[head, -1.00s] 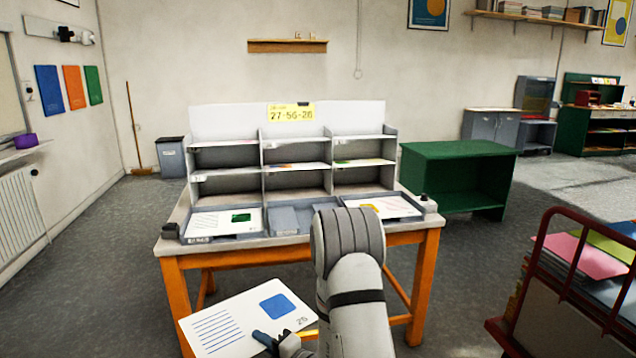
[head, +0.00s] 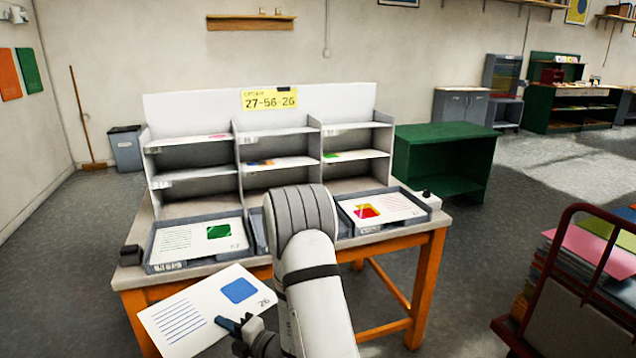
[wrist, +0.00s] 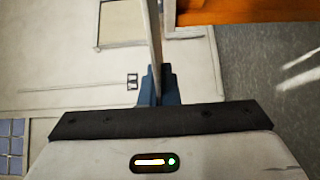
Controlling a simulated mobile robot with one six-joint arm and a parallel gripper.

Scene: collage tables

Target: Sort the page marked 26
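The page marked 26 (head: 205,312) is a white sheet with blue lines and a blue rounded square. My gripper (head: 232,326) is shut on its lower right edge and holds it in front of the table. In the wrist view the page (wrist: 154,35) shows edge-on between the blue fingertips (wrist: 155,85). The grey sorter (head: 240,150) has several shelf slots and a yellow sign (head: 269,98) reading 27-56-26. The left front tray (head: 155,240) holds a page with a green shape. The right front tray (head: 428,209) holds a page with a red and yellow shape. My arm mostly hides the middle tray.
The sorter stands on an orange-legged table (head: 427,280). A green cabinet (head: 445,160) stands behind it to the right. A red-framed cart (head: 560,290) with coloured sheets is at the right edge. Open floor lies between table and cart.

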